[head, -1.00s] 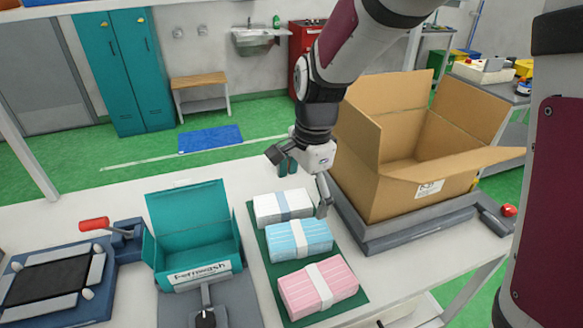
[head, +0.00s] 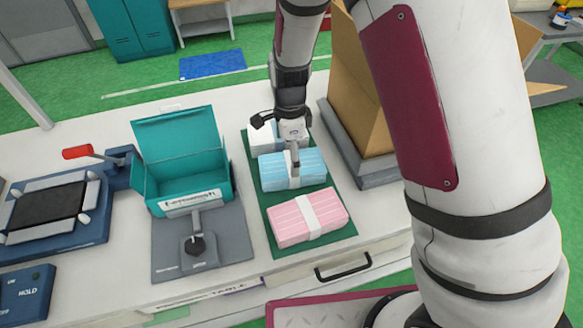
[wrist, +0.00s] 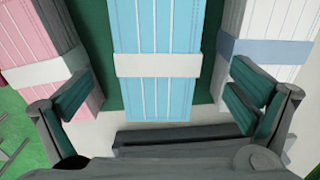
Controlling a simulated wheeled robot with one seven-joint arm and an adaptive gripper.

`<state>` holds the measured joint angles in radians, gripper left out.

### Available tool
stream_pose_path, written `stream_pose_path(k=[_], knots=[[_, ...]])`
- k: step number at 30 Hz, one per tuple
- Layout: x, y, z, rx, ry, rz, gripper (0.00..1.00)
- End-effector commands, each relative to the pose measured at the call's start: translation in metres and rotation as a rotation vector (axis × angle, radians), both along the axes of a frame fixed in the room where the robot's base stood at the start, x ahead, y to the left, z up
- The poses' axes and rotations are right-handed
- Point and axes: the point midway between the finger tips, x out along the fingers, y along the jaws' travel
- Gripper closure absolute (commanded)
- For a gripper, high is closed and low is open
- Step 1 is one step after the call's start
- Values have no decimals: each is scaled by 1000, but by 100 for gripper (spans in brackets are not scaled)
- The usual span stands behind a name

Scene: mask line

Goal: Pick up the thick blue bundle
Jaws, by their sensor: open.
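The thick blue bundle (head: 280,176) lies on a dark green mat (head: 261,222), between a pink bundle and a white bundle. A white band wraps its middle. My gripper (head: 276,140) is over the far part of the mat, close to the blue bundle and partly hiding it and the white bundle. In the wrist view the blue bundle (wrist: 157,35) sits centred between my spread, empty fingers, which stand to either side of it; my gripper (wrist: 160,100) is open. I cannot tell the exact height of the fingertips above the mat.
The pink bundle (head: 290,223) is at the near end of the mat and the white bundle (head: 262,139) at the far end. A teal open box (head: 185,165) stands left of the mat. A large cardboard box (head: 358,100) stands to the right.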

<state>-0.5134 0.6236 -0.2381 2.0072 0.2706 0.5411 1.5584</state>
Motion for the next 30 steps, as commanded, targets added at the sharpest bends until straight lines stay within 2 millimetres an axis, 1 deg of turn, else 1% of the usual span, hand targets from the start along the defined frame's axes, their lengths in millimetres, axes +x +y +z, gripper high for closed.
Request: stream_pose_path(k=[5, 9, 13, 16, 22, 23, 24, 26, 27, 30], knots=[[-1, -2, -13, 0, 2, -1, 0], [-3, -4, -34, 0, 3, -2, 0], [-2, -4, -49, 0, 1, 0, 0], [-2, -3, -54, 0, 0, 0, 0], [-1, -3, -54, 1, -1, 1, 0], [-1, -3, -54, 0, -1, 1, 2], [-1, -3, -54, 0, -1, 1, 11], [-1, -3, -54, 0, -1, 1, 25], [-1, -3, -54, 0, -1, 0, 34], [-2, -3, -54, 0, -1, 1, 54]])
